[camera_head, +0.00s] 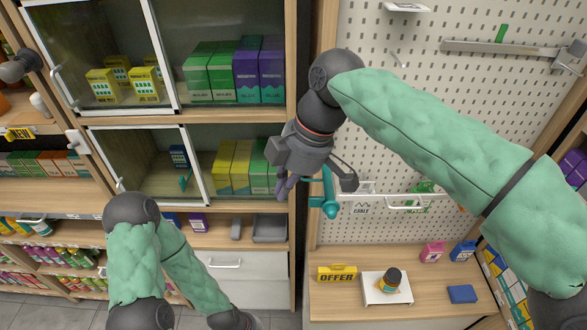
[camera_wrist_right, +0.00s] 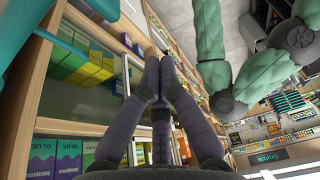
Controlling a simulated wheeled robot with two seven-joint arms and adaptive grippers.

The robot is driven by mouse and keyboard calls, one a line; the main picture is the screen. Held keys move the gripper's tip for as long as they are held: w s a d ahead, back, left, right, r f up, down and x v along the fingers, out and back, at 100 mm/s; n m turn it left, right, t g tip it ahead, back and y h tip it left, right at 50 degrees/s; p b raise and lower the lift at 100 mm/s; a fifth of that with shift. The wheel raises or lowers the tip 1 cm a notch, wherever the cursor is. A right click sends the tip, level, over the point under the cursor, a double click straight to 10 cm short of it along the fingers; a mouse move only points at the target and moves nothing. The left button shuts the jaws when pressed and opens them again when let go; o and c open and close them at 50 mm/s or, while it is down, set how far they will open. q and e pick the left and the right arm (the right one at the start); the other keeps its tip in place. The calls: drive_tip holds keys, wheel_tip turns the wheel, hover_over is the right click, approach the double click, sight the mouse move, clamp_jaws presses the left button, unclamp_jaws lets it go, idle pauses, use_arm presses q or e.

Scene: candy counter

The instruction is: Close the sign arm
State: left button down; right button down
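A teal bar (camera_head: 328,193) with a rounded lower end stands beside the wooden post, just right of my right gripper. It may be the sign arm; I cannot tell for sure, nor where its hinge is. A teal piece (camera_wrist_right: 18,22) also shows in the top left corner of the wrist view. My right gripper (camera_head: 285,188) points down in front of the shelf edge. In the wrist view its purple fingers (camera_wrist_right: 159,66) are drawn together with nothing visible between them. Contact with the teal bar is not clear. My left gripper lies outside the head view.
A grey horizontal bar (camera_head: 505,48) with a green tag juts along the pegboard (camera_head: 430,130). Glass-fronted shelves with boxes (camera_head: 236,75) stand left. Below, a wooden counter (camera_head: 340,300) holds an OFFER sign (camera_head: 337,273) and a white stand (camera_head: 372,292) with a jar.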

drive_tip(key=d+f, duration=0.1)
drive_tip(key=d+f+p, duration=0.1)
drive_tip(key=d, duration=0.1)
drive_tip(key=shift+f, duration=0.15)
idle(0.4)
